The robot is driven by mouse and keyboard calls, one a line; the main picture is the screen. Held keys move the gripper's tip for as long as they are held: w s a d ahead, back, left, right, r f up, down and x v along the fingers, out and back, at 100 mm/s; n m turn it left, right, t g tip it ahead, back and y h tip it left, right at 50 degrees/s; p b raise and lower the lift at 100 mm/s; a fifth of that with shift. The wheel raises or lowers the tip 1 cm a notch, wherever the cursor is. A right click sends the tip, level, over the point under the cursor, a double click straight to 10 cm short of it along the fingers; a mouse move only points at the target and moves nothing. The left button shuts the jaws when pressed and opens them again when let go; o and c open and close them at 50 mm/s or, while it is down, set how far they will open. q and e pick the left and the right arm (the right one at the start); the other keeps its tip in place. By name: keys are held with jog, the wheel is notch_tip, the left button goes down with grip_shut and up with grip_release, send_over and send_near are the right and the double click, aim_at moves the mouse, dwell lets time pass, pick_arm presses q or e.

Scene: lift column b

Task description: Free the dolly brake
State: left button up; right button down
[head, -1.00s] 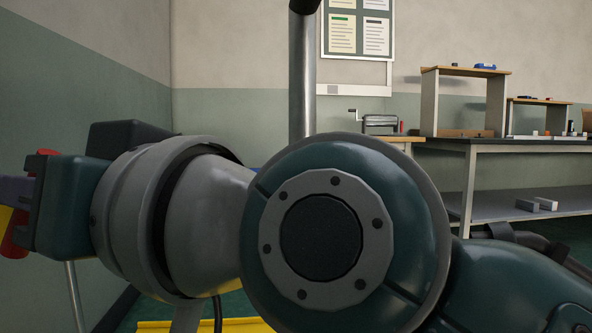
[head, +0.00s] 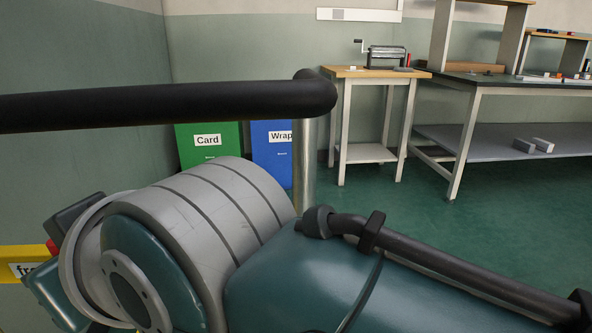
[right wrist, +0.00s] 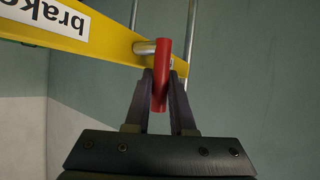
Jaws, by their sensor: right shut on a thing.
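In the right wrist view my right gripper (right wrist: 161,76) has its two dark fingers closed on either side of a red brake handle (right wrist: 160,95). The handle joins a short metal pin (right wrist: 145,47) on a yellow bar (right wrist: 105,43) with an upside-down white label reading "brake" (right wrist: 48,14). In the head view a bit of red handle (head: 51,247) and the yellow bar (head: 22,252) show at the left edge, with a partly covered label starting "fr" (head: 25,269). My right arm hides most of the grip there. My left gripper is in neither view.
A black push bar (head: 170,105) on a steel post (head: 304,160) crosses the head view, above my right forearm. Behind stand a green "Card" bin (head: 208,160), a blue "Wrap" bin (head: 270,165), a small table (head: 372,73) and a workbench (head: 490,83). Green floor is open at right.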

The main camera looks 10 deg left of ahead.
dwell(0.3)
jog(key=c, duration=1)
grip_release()
jog(key=shift+c, duration=0.2)
jog(key=shift+a, duration=0.1)
jog(key=shift+d+r+p, duration=0.25)
jog(key=shift+p, duration=0.2)
jog(key=p+v, duration=0.4)
jog(key=v, duration=0.5)
jog(key=shift+s, duration=0.2)
